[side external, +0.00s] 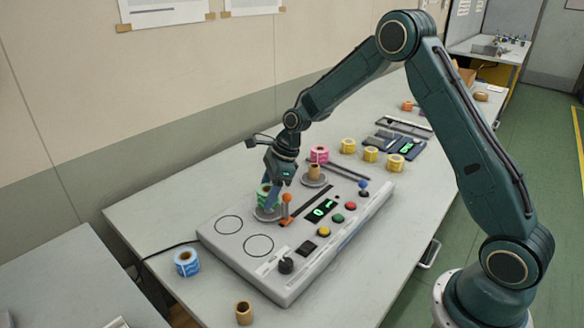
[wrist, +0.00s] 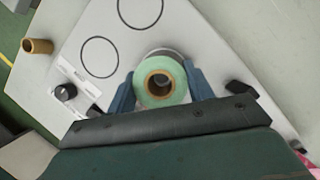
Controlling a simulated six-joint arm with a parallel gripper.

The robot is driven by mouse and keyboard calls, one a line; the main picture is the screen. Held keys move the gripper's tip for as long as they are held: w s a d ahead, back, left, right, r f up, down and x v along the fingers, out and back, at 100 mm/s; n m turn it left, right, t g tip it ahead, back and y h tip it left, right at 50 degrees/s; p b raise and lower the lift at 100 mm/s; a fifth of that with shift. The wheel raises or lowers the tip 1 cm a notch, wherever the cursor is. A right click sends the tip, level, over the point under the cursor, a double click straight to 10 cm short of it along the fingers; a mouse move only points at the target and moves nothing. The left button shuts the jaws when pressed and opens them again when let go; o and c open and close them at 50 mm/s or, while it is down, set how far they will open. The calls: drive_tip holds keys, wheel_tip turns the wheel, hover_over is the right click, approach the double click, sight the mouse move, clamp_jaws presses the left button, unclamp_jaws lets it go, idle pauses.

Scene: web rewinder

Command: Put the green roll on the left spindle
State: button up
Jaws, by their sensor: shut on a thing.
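The green roll (side external: 263,196) is between the fingers of my gripper (side external: 270,193), over the grey disc of the left spindle (side external: 268,215). In the wrist view the green roll (wrist: 140,90) sits between both blue fingers of my gripper (wrist: 160,84), its brown core facing the camera. My gripper is shut on it. The roll looks upright and very close to the disc; whether it rests on it I cannot tell. The spindle's post is not clearly visible. The right spindle (side external: 313,181) carries a brown core.
An orange-knobbed lever (side external: 286,202) stands right beside the left spindle. A pink roll (side external: 319,154) and several yellow rolls (side external: 371,154) stand behind the machine. A blue roll (side external: 187,263) and a brown core (side external: 244,313) are in front. Two drawn circles (side external: 258,246) on the panel are empty.

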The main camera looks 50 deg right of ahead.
drive_tip(key=shift+f, duration=1.25)
idle(0.7)
drive_tip(key=o, duration=1.3)
drive_tip(key=shift+r, duration=0.15)
drive_tip(key=shift+r, duration=3.55)
drive_tip(key=shift+r, duration=0.1)
